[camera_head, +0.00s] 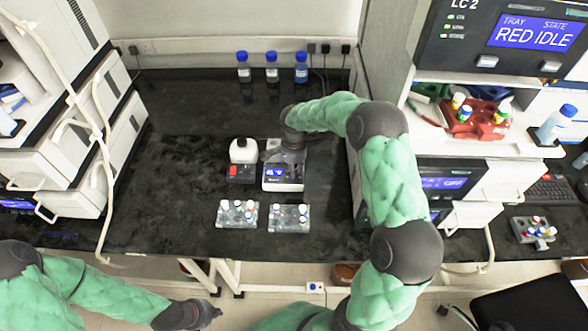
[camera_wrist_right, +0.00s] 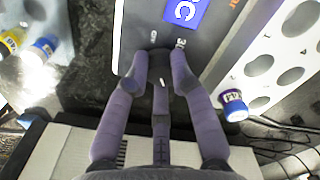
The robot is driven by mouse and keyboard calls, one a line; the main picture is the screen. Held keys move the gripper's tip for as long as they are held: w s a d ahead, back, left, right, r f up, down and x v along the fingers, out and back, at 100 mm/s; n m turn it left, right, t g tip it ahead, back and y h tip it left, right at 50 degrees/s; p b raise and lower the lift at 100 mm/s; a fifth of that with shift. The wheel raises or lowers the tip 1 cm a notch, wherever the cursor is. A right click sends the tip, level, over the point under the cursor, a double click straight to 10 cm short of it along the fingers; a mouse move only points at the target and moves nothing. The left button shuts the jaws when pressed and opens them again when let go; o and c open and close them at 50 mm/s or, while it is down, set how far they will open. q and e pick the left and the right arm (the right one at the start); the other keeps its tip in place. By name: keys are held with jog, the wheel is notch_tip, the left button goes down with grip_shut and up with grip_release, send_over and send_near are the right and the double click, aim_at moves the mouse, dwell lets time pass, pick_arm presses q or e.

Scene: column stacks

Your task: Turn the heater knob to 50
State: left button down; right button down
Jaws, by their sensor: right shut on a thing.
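The heater (camera_head: 283,184) is a small pale box with a blue display (camera_head: 273,171) on its front; the digits are too small to read surely. In the right wrist view its grey front (camera_wrist_right: 137,28) shows, with part of the blue display (camera_wrist_right: 184,12). My right gripper (camera_head: 292,160) reaches down to the heater from behind. In the wrist view its purple fingers (camera_wrist_right: 159,66) are closed around the dark knob (camera_wrist_right: 160,62), which they largely hide. My left gripper (camera_head: 212,311) hangs low at the front, away from the bench; its finger opening is unclear.
Three blue-capped bottles (camera_head: 272,68) stand at the back.

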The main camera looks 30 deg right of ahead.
jog(key=shift+m, duration=0.4)
jog(key=c, duration=1.1)
grip_release()
jog(key=shift+o, duration=0.2)
notch_tip(320, 180, up, 12)
